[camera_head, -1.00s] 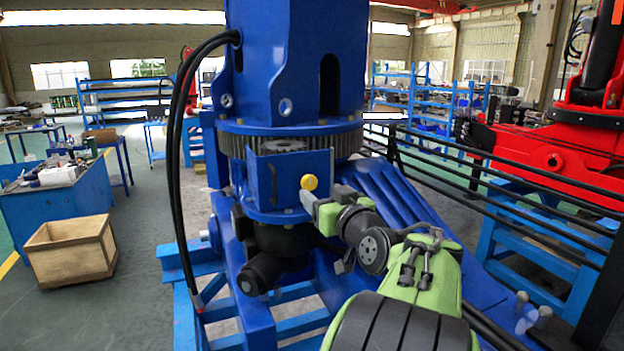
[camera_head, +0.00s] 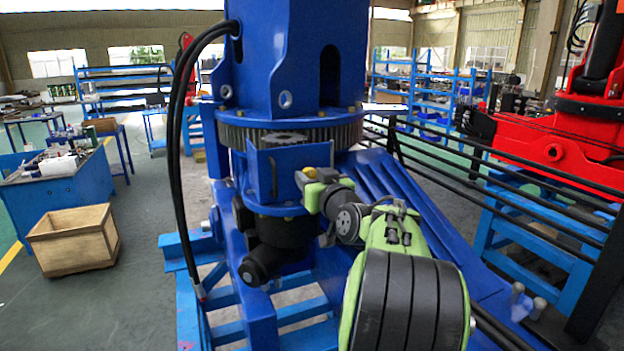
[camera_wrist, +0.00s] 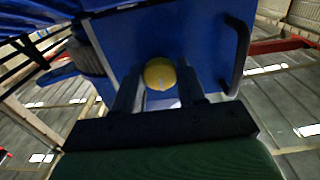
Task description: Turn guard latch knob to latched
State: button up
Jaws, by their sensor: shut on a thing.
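The yellow guard latch knob (camera_wrist: 159,74) sits on the blue guard box (camera_wrist: 200,42) of the crane stand. In the wrist view my gripper (camera_wrist: 158,88) has one dark finger on each side of the knob and is shut on it. In the head view the knob (camera_head: 309,172) shows only in part behind my gripper (camera_head: 305,178), on the right part of the box front (camera_head: 275,185). Any pointer or mark showing the latch position is hidden or too small to read.
A dark handle (camera_wrist: 238,55) stands out from the box beside the knob. Thick black hoses (camera_head: 180,130) hang left of the stand. Black rails (camera_head: 500,185) run on the right. A wooden crate (camera_head: 75,240) stands on the floor at left, with open floor around it.

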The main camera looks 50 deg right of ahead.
jog(key=shift+m, duration=0.3)
jog(key=m, duration=0.3)
jog(key=shift+m, duration=0.4)
jog(key=m, duration=0.4)
jog(key=m+p, duration=0.1)
jog(key=m, duration=0.4)
jog(key=shift+m+p, duration=0.95)
jog(key=shift+m, duration=1.25)
jog(key=o, duration=1)
jog(key=shift+o, duration=0.2)
